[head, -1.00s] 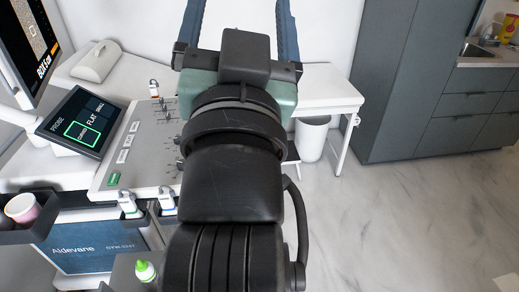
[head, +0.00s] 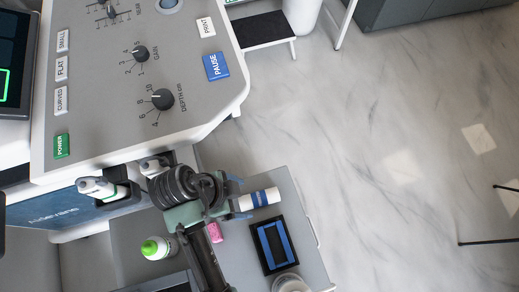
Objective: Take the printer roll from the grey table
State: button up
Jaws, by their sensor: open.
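The printer roll, a white cylinder with a blue band (head: 261,198), lies on its side on the grey table (head: 292,200) in the head view. My gripper (head: 239,198) is open at the roll's left end, with its blue fingertips on either side of that end. Whether the fingers touch the roll cannot be told. My gripper and arm hide part of the table to the left of the roll.
A black tray with blue strips (head: 273,245) lies just below the roll. The ultrasound console (head: 190,90) overhangs behind.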

aim_at(256, 198)
jog(key=b+x, duration=0.1)
jog(key=x, duration=0.4)
jog(key=b+x, duration=0.1)
jog(key=x, duration=0.4)
jog(key=shift+w+f, duration=0.1)
jog(key=shift+w, duration=0.15)
grip_shut()
